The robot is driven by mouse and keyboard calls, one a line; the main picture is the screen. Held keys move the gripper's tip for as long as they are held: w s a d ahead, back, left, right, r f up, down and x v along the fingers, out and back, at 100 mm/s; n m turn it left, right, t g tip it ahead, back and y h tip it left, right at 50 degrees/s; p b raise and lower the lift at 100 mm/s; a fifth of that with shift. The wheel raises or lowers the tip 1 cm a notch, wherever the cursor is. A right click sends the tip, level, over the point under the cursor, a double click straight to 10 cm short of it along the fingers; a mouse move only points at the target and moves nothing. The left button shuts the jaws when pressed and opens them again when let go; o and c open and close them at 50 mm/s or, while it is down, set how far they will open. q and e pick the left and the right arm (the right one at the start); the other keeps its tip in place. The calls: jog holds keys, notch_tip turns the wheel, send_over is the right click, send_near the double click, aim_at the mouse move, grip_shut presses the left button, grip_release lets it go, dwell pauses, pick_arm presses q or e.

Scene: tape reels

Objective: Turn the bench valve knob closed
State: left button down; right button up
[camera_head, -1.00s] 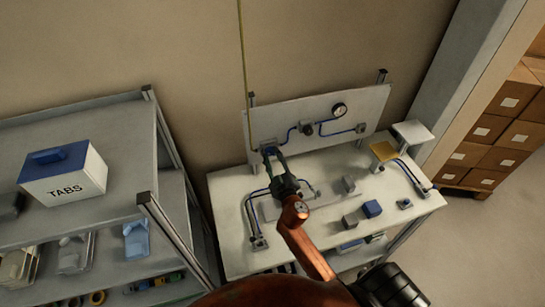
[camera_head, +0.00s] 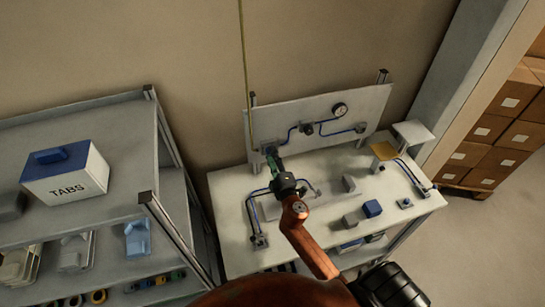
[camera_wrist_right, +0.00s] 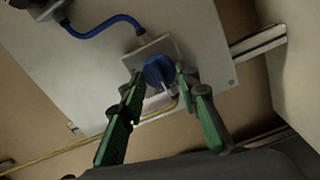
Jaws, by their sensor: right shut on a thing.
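The blue valve knob (camera_wrist_right: 158,70) sits on a square pale plate (camera_wrist_right: 167,48) on the upright white panel, as the right wrist view shows. In that view my right gripper (camera_wrist_right: 157,83) has one green finger on each side of the knob and is shut on it. In the head view the gripper (camera_head: 272,157) reaches the lower left of the panel (camera_head: 352,103), and its fingers largely hide the knob. My left gripper is not in view.
The white bench (camera_head: 225,190) carries several small blocks, including a blue block (camera_head: 372,208). A round gauge (camera_head: 340,110) and blue pipes are on the panel. A grey shelf (camera_head: 110,130) with a TABS box (camera_head: 65,180) stands left.

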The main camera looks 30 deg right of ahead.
dwell(0.3)
jog(key=o, duration=1.2)
jog(key=shift+c, duration=0.2)
jog(key=v, duration=1.2)
